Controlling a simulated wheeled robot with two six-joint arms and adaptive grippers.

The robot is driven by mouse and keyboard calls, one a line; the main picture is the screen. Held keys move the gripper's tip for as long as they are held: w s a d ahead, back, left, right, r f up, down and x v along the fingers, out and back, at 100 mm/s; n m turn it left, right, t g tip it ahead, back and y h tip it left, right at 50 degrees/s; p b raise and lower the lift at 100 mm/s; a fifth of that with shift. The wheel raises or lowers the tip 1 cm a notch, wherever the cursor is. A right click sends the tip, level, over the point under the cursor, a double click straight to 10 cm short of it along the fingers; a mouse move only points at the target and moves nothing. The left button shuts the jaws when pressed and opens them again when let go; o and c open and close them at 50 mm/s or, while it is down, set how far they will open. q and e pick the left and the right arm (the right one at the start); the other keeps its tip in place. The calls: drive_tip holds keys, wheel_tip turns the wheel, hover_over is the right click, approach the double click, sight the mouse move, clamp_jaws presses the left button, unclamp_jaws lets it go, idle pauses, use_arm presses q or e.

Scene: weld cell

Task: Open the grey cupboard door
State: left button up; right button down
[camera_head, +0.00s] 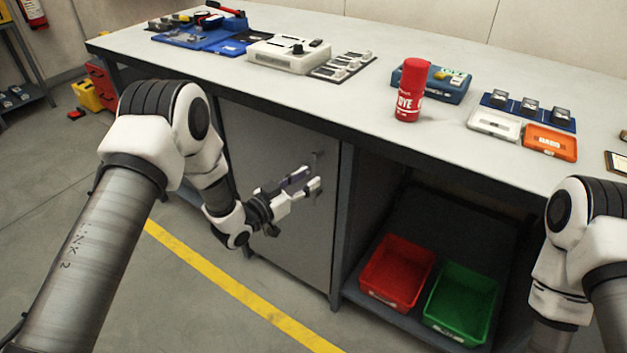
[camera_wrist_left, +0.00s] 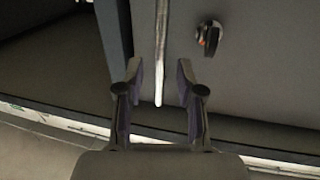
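The grey cupboard door (camera_head: 285,150) is under the left part of the workbench and looks flush with its frame. It fills the right side of the left wrist view (camera_wrist_left: 265,65). A dark knob-like fitting (camera_head: 318,160) sits near its right edge; in the wrist view a dark knob with an orange mark (camera_wrist_left: 210,37) shows. My left gripper (camera_head: 314,179) is in front of the door near that edge. Its fingers (camera_wrist_left: 160,80) are apart, with a bright vertical strip (camera_wrist_left: 160,45) seen between them. Contact cannot be told. My right gripper is out of view.
The workbench (camera_head: 370,100) carries a red spray can (camera_head: 410,90), a white device (camera_head: 288,54) and several small boxes. A red bin (camera_head: 397,270) and a green bin (camera_head: 462,303) stand on the open shelf right of the door. Floor with a yellow line (camera_head: 235,290) lies in front.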

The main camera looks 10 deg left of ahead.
sight(314, 197)
use_arm(q)
drive_tip(key=x, duration=0.3)
drive_tip(key=shift+w+f, duration=0.1)
clamp_jaws()
